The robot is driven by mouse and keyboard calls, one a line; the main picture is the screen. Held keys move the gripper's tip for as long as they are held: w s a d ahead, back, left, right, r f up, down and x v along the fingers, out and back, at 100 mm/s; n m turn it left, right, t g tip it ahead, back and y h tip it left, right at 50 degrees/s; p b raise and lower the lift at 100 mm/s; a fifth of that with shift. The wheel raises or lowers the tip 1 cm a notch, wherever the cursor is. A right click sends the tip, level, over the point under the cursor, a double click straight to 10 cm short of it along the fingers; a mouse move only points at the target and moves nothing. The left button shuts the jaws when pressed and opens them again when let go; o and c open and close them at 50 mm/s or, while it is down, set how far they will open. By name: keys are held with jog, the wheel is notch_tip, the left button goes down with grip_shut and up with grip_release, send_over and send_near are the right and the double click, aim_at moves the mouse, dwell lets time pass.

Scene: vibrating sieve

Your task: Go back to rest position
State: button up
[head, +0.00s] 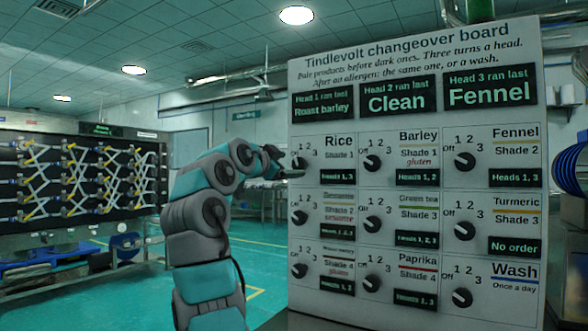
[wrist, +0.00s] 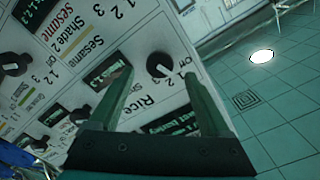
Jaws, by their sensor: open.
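My gripper (head: 287,172) is at the left edge of the changeover board (head: 415,112), level with the Rice row. In the wrist view my gripper (wrist: 158,76) is open, with one finger on each side of the black Rice knob (wrist: 159,66). Nothing shows held between the fingers. I cannot tell whether they touch the knob. In the head view the gripper end partly covers the Rice knob (head: 299,162). My arm is raised and bent, reaching right toward the board.
The board has several more knobs, such as Barley (head: 372,163), Fennel (head: 464,161) and Wash (head: 462,298). A dark rack with crossed pale bars (head: 75,175) stands at the left. Green floor (head: 110,300) is open between the rack and my arm.

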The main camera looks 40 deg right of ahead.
jog(key=shift+v, duration=1.75)
jog(key=shift+w, duration=0.1)
